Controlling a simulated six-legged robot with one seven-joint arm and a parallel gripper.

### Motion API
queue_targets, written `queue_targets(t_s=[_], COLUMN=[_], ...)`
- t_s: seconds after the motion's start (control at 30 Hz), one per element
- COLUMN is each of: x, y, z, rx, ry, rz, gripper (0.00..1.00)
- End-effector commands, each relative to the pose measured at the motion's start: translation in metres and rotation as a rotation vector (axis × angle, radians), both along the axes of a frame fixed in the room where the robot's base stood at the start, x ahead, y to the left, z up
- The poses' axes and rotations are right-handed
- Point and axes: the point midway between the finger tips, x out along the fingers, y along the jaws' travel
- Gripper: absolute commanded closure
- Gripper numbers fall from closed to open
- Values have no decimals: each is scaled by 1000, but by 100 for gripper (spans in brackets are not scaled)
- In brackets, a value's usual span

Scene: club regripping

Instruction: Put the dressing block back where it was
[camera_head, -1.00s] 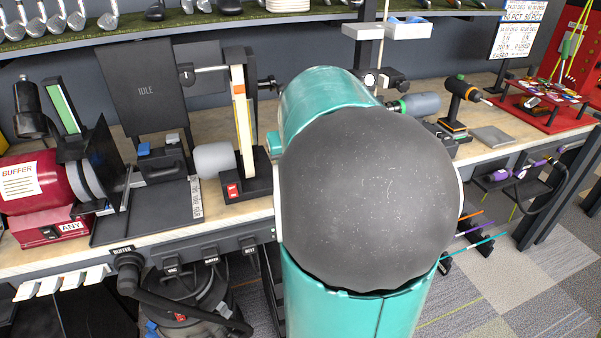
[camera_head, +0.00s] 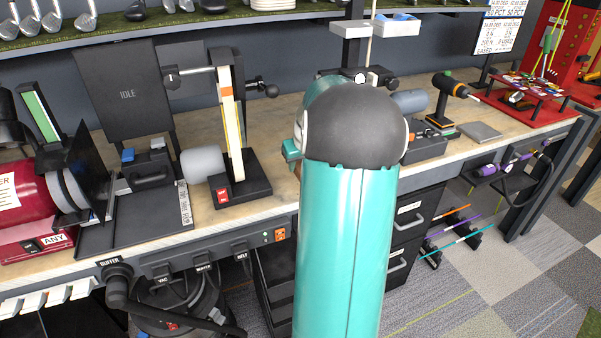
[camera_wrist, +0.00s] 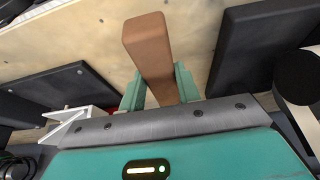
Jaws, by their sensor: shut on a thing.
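The dressing block is a brown, bar-shaped block (camera_wrist: 150,50) in the wrist view. My gripper (camera_wrist: 160,88) is shut on it, with one green finger on each side. The block sticks out past the fingertips, over the pale wooden bench top (camera_wrist: 100,40). I cannot tell whether the block touches the bench.
A belt sander (camera_head: 235,130) stands left of my arm, with a red buffer (camera_head: 30,205) further left. Dark flat parts flank the block in the wrist view, including one at the right (camera_wrist: 262,45).

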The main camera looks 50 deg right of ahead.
Motion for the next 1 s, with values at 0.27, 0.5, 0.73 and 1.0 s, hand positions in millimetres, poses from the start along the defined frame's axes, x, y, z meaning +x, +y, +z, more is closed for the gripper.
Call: queue_targets(t_s=[0.27,0.5,0.73,1.0], x=[4,4,4,3], y=[-9,-10,-9,-9], z=[-26,-41,-44,-44], rx=[2,-2,-1,-1], ry=[1,-2,0,0], rz=[0,0,0,0], gripper=[100,100,100,46])
